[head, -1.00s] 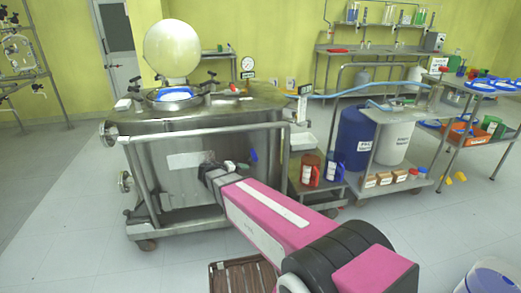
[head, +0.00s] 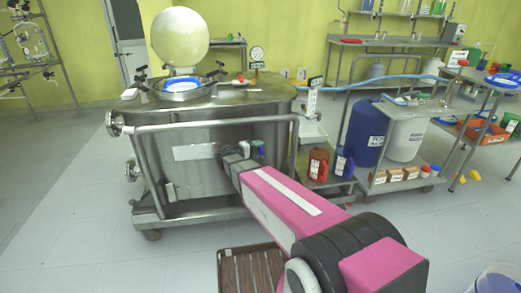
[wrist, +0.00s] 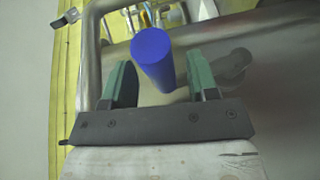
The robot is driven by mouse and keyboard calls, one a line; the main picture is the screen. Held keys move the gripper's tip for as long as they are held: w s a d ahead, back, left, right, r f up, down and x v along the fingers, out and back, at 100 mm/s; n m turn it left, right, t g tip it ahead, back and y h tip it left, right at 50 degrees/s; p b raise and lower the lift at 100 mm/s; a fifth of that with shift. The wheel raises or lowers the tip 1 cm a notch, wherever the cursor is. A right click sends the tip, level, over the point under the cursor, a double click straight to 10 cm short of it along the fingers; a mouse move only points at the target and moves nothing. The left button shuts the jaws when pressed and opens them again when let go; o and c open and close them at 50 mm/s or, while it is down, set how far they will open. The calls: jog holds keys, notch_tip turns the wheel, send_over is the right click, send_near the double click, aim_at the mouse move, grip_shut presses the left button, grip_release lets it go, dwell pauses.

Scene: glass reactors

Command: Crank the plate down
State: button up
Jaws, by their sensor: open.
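A blue cylindrical handle (wrist: 153,55), seemingly the crank grip, stands out between my fingers in the wrist view. It also shows as a small blue spot (head: 260,147) past my gripper in the head view. My gripper (wrist: 160,62) is open, with one green finger on each side of the handle. A gap shows on both sides, narrower at the left finger. The crank's arm and hub are not clear. The steel vessel (head: 220,135) stands just behind the handle. I cannot tell which surface is the plate.
A steel rail (head: 215,124) runs across the vessel's front, above my gripper. A brown slatted crate (head: 250,270) lies on the floor below my arm. A low trolley (head: 328,180) with red and blue bottles stands right of the vessel. The left floor is clear.

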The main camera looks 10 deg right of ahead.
jog(key=shift+x, duration=0.8)
jog(key=shift+c, duration=0.4)
grip_shut()
jog(key=shift+a, duration=0.1)
